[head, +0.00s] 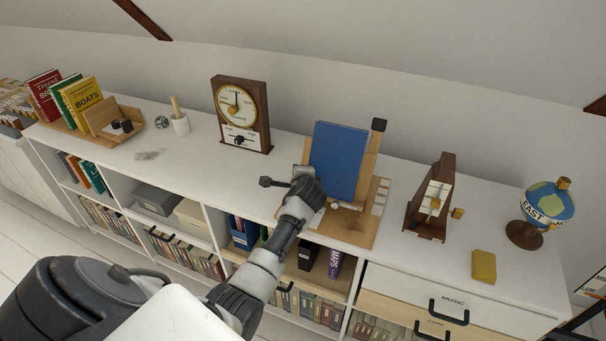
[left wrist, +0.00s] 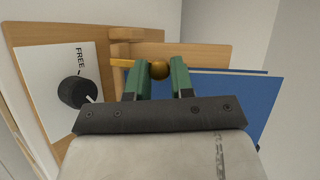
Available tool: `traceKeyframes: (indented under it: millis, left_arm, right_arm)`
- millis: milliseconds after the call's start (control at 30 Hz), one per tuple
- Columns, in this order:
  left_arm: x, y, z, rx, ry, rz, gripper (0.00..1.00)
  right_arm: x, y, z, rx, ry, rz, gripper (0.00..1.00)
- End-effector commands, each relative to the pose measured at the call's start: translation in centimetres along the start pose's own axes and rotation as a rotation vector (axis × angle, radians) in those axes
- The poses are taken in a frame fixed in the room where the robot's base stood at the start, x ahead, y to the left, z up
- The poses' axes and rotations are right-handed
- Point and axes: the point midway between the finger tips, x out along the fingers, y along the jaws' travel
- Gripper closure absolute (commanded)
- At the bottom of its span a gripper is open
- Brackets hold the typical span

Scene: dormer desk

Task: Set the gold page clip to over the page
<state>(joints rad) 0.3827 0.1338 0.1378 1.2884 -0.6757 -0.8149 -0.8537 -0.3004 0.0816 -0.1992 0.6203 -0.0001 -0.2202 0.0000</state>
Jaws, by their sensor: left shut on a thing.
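A blue book (head: 338,160) leans on a wooden book stand (head: 368,165). Both also show in the left wrist view, the book (left wrist: 235,95) at the right and the wooden stand (left wrist: 180,35) behind the fingers. My left gripper (left wrist: 160,80) has its green fingers shut on the round gold knob of the page clip (left wrist: 159,70). In the head view my left gripper (head: 308,183) is at the lower left of the book, and its wrist hides the clip. A white plate marked FREE (left wrist: 52,82) lies left of the fingers. My right gripper is not in view.
A wooden clock (head: 240,112) stands left of the stand. A wooden metronome-like box (head: 430,200), a yellow block (head: 484,266) and a globe (head: 548,205) are to the right.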

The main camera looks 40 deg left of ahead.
Motion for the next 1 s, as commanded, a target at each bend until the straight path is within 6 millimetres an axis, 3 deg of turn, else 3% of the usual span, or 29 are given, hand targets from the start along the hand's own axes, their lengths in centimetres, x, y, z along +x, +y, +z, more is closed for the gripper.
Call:
traceKeyframes:
  millis: [700, 733, 867, 1000]
  left_arm:
    - [0.24, -0.05, 0.47, -0.065, 0.001, 0.034, 1.00]
    - [0.24, -0.05, 0.47, -0.065, 0.001, 0.033, 0.73]
    - [0.23, -0.06, 0.45, -0.064, 0.002, 0.033, 0.53]
    - [0.22, -0.07, 0.43, -0.064, 0.002, 0.033, 0.52]
  right_arm:
    - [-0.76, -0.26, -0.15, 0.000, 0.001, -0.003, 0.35]
    - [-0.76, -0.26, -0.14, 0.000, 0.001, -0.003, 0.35]
    - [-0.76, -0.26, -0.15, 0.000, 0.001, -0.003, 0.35]
    - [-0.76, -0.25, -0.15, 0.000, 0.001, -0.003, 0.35]
